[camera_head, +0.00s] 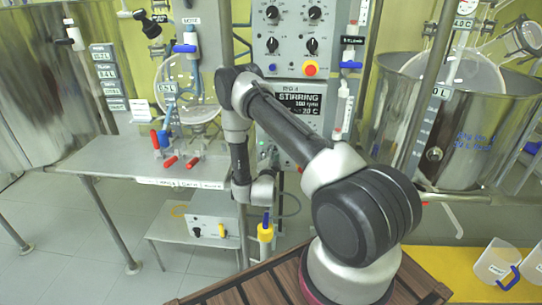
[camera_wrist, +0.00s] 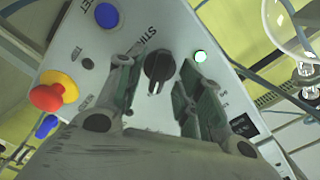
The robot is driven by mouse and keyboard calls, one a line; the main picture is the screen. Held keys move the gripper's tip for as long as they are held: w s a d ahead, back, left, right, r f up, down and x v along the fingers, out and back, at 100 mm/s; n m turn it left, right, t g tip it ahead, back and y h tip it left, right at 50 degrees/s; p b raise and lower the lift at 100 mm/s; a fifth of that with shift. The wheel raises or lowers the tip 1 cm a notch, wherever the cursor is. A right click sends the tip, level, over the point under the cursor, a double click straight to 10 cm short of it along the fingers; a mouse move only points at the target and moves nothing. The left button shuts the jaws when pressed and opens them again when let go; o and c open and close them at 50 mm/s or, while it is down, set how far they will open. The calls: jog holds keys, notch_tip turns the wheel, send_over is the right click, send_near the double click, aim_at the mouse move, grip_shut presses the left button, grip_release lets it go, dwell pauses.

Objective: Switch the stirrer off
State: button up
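In the wrist view, a black rotary knob (camera_wrist: 158,66) sits on a light grey control panel (camera_wrist: 200,25), beside lettering that starts "STI" and is partly hidden. My gripper (camera_wrist: 157,76) is open, with one finger on each side of the knob. I cannot tell whether either finger touches it. A small lit lamp (camera_wrist: 200,56), white with a coloured rim, is right of the knob. In the head view, a display (camera_head: 299,103) reads "STIRRING 100 rpm" and "20 C". My gripper is hard to make out there, low behind my arm.
A red emergency button on a yellow collar (camera_wrist: 50,92) and a blue button (camera_wrist: 106,15) are left of my fingers. In the head view, a steel shelf (camera_head: 100,160) stands left and a steel vessel (camera_head: 490,110) right. Glassware (camera_head: 200,115) hangs near the panel.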

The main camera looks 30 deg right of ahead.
jog(key=shift+w+d, duration=0.2)
jog(key=shift+w, duration=0.05)
grip_shut()
